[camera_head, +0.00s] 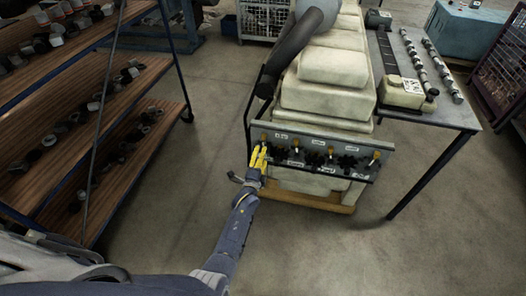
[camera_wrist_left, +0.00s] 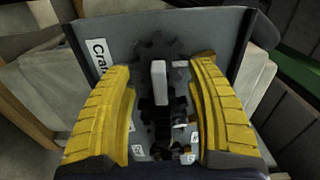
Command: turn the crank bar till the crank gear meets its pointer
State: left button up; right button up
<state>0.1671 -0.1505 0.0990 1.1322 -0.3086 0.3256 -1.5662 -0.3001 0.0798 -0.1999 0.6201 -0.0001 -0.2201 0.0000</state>
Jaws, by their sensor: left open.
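My left gripper (camera_head: 258,157) has yellow fingers and is at the left end of the gear panel (camera_head: 310,172) on the engine's front. In the left wrist view its fingers (camera_wrist_left: 165,115) are spread open around a pale upright bar end (camera_wrist_left: 158,78), which looks like the crank bar; I see gaps on both sides. Behind it is a dark toothed gear (camera_wrist_left: 150,48), beside a label (camera_wrist_left: 98,58) reading "Cra…", so it looks like the crank gear. Its pointer cannot be told clearly, and the fingers partly cover this spot in the head view. My right gripper is out of view.
More dark gears (camera_head: 347,162) and orange-tipped parts sit along the panel to the right. The pale engine (camera_head: 325,67) stands behind it. A table (camera_head: 455,110) with shafts is at the right, a wooden shelf rack (camera_head: 120,100) at the left. Floor in front is clear.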

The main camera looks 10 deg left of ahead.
pick_arm(q)
jog(key=s, duration=0.7)
dwell(0.6)
jog(key=s+d+f+n+g, duration=0.1)
jog(key=s+f+n+g, duration=0.2)
jog(key=f, duration=0.5)
jog(key=s+d+f+n+g, duration=0.15)
jog(key=s+f+n, duration=0.3)
jog(key=f, duration=0.45)
jog(key=s+f+n+g+h, duration=0.1)
jog(key=s+f+n+g, duration=0.4)
jog(key=s+f, duration=0.95)
jog(key=s+a+f+g, duration=0.2)
jog(key=s+a+f, duration=0.1)
jog(key=s, duration=0.9)
jog(key=s+a+f+g, duration=0.2)
jog(key=s+f, duration=0.3)
jog(key=s, duration=0.7)
jog(key=s+a+f+n+g, duration=0.1)
jog(key=s+a+f+g, duration=0.2)
jog(key=s, duration=0.9)
jog(key=shift+s+a+f+y, duration=0.15)
jog(key=shift+a+f+y, duration=0.15)
jog(key=shift+a+f, duration=0.7)
